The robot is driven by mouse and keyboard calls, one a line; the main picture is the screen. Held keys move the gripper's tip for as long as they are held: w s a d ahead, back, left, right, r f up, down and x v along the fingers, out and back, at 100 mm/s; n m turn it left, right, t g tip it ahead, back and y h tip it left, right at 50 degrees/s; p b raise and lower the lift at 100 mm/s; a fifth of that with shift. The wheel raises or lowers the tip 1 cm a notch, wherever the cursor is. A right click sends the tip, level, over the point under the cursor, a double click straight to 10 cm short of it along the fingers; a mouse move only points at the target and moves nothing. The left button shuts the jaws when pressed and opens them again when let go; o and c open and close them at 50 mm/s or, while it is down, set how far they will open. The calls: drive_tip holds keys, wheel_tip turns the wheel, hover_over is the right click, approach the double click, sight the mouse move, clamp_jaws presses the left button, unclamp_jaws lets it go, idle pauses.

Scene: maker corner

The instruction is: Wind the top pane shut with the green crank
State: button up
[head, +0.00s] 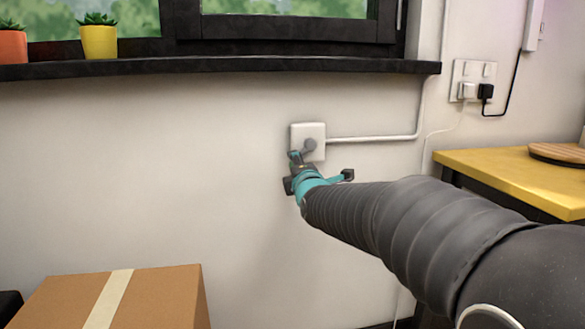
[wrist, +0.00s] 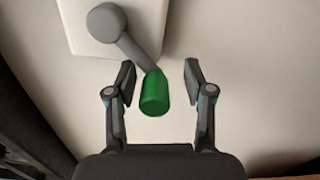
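The crank has a grey hub and grey arm (wrist: 128,35) on a white wall box (head: 297,132), below the window sill. Its green handle (wrist: 154,93) hangs down and to the right of the hub in the wrist view. My gripper (wrist: 160,66) is open, with the handle between its two fingers, nearer the left one. I see no clear grip on it. In the head view my gripper (head: 298,166) is just below the box and hides the green handle. Only the lower part of the window (head: 290,30) shows; the top pane is out of view.
A dark sill (head: 220,66) with potted plants, one yellow (head: 99,40), runs above. A conduit (head: 370,138) leads right from the box. A yellow table (head: 500,178) stands right, a cardboard box (head: 150,295) lower left. The wall between is bare.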

drive_tip(key=shift+a+r, duration=0.1)
drive_tip(key=shift+s, duration=0.55)
drive_tip(key=s+d, duration=0.2)
drive_tip(key=s, duration=0.8)
drive_tip(key=shift+s, duration=0.4)
